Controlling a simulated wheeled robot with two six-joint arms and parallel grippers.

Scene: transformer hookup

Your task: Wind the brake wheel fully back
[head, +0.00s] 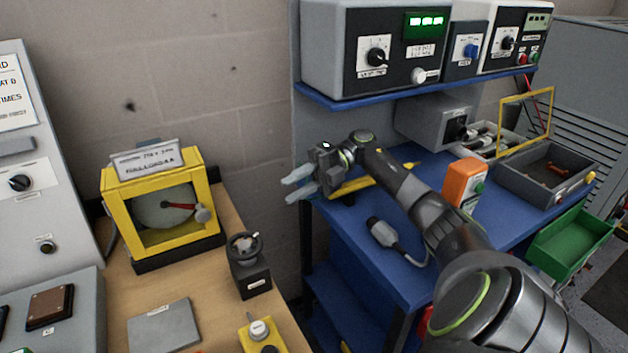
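A small black handwheel (243,244), which I take to be the brake wheel, sits on top of a dark block (252,281) with a small label, on the wooden bench. My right gripper (289,185) reaches in from the right. Its two pale fingers point left and stand apart with nothing between them. In the picture it is above and to the right of the handwheel, clear of it. My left gripper is not in view.
A yellow-framed box (111,213) with a red pointer stands left of the handwheel. A yellow box with a knob (258,329) stands in front. Right of a gap, a blue bench (365,276) carries an orange meter (462,183) and a grey connector (383,232).

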